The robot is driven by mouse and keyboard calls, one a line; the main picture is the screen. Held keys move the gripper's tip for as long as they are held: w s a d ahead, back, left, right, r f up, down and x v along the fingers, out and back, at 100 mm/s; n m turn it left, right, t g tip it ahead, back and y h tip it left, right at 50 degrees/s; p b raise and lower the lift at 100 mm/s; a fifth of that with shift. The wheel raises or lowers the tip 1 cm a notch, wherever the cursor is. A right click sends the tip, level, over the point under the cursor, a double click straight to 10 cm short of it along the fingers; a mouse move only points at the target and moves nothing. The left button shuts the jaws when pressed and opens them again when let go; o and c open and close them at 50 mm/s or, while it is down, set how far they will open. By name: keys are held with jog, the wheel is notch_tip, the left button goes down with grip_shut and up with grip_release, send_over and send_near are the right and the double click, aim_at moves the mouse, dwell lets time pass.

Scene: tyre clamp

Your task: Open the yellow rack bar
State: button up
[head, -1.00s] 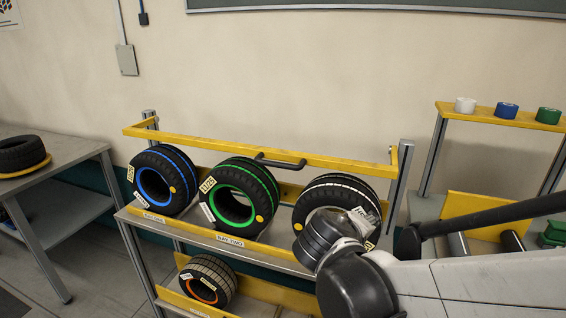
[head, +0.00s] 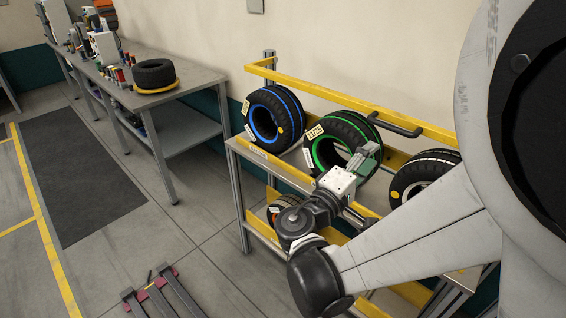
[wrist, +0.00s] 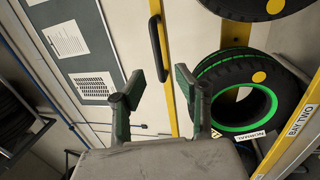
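The yellow rack bar (head: 345,101) runs level across the upper shelf, just above the tyres. Its black handle (head: 395,125) is fixed near the bar's middle. In the wrist view, the bar (wrist: 172,100) runs nearly upright in the picture, with the handle (wrist: 157,50) beyond the gap between my fingertips. My gripper (head: 370,157) is in front of the rack, below the handle and in front of the green-striped tyre (head: 328,136). In the wrist view, my gripper (wrist: 160,84) is open, its two fingers apart with nothing between them. The handle is apart from the fingers.
A blue-striped tyre (head: 273,118) and a white-striped tyre (head: 422,173) flank the green-striped one. An orange-marked tyre (head: 284,207) is on the lower shelf. A workbench (head: 180,90) stands left, with open floor between. A low metal stand (head: 160,297) is at the bottom.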

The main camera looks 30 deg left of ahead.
jog(key=shift+y, duration=0.4)
jog(key=x, duration=1.1)
jog(key=shift+w+a+r+p, duration=0.15)
jog(key=shift+w+r+p, duration=0.2)
jog(key=shift+w+r, duration=0.05)
grip_shut()
